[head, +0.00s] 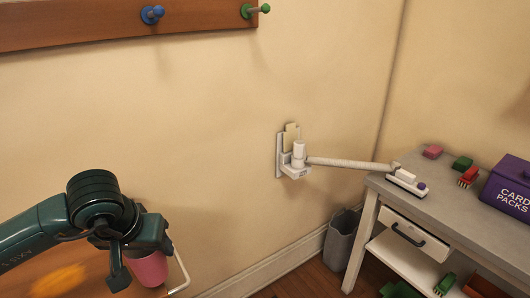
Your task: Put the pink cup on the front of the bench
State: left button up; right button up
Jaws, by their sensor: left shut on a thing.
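My left gripper (138,257) is at the lower left, pointing down. It is shut on the pink cup (150,270), whose upper part is partly hidden by the gripper's fingers. A brown surface (95,285) with a blurred orange patch lies below and behind the gripper at the lower left. I cannot tell whether the cup touches it. A grey-topped bench or table (448,205) with a drawer stands at the right, well apart from the cup. I cannot tell which of these surfaces is the bench. My right gripper is not in view.
On the grey top are a purple card box (510,188), a white device (407,180) joined by a hose to a wall socket (294,158), and small coloured blocks. A grey bin (342,238) stands beside it. A peg rail (120,22) is above.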

aim_at(481, 223)
jog(key=z, duration=1)
jog(key=i+l+z, duration=0.25)
jog(key=z, duration=0.2)
jog(key=i+z, duration=0.45)
jog(key=i+l, duration=0.15)
jog(key=i, duration=0.4)
